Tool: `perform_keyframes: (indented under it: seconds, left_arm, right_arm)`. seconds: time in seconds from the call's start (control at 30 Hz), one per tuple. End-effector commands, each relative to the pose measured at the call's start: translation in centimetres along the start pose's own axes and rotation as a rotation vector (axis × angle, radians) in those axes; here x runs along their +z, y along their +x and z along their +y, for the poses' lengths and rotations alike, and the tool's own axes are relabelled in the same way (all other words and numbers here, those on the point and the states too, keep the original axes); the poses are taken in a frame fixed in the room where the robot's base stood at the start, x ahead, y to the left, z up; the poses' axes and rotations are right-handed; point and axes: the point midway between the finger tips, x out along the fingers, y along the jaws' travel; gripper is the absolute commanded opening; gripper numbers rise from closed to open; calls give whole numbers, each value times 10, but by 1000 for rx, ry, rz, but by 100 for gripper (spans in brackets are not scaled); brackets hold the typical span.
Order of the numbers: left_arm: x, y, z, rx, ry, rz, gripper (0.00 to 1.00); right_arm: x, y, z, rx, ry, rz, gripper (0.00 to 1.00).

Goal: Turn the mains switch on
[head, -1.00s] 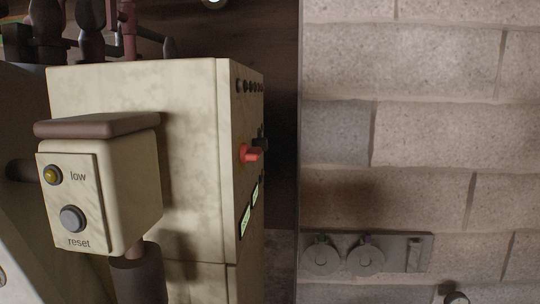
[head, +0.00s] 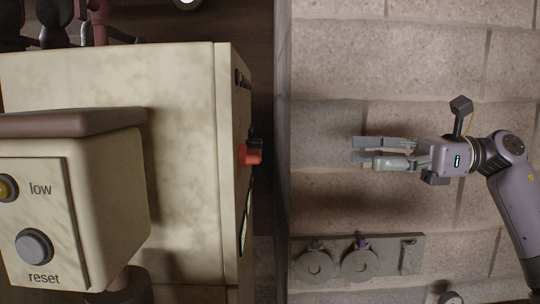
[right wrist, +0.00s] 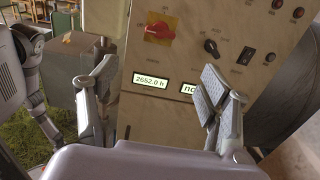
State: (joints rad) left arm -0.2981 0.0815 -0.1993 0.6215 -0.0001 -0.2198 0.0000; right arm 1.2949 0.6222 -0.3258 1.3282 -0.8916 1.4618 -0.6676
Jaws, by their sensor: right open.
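The mains switch (head: 250,155) is a red rotary handle on the side face of the cream cabinet (head: 180,150), seen edge-on in the head view. In the right wrist view the red switch (right wrist: 158,32) sits on a yellow plate near the top of the panel, with its handle roughly level. My right gripper (head: 357,151) is open and empty, well to the right of the switch in the head view, with its fingers pointing left towards the panel. In the right wrist view its spread fingers (right wrist: 157,75) frame the panel below the switch. My left gripper is not seen.
A black knob (right wrist: 211,47), a small black switch (right wrist: 245,55) and red buttons (right wrist: 277,4) share the panel, above two lit displays (right wrist: 151,81). A box with a reset button (head: 34,246) stands out at left. A block wall (head: 400,60) is behind my right gripper.

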Motion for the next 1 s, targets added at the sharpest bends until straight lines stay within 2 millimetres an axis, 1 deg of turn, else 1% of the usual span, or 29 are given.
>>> perform_keyframes:
  seconds: [0.2,0.5,0.6,0.7,0.8,1.0]
  left_arm:
    - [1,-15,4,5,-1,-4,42]
    - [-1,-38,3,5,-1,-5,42]
    - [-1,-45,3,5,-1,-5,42]
    - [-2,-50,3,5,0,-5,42]
    - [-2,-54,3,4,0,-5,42]
    - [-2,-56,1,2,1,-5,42]
  right_arm:
    - [3,43,1,7,4,-2,72]
    - [4,109,1,7,6,-5,72]
    - [5,128,1,6,6,-6,72]
    - [4,144,0,5,7,-6,72]
    - [3,155,0,4,7,-6,72]
    - [1,165,0,2,6,-6,72]
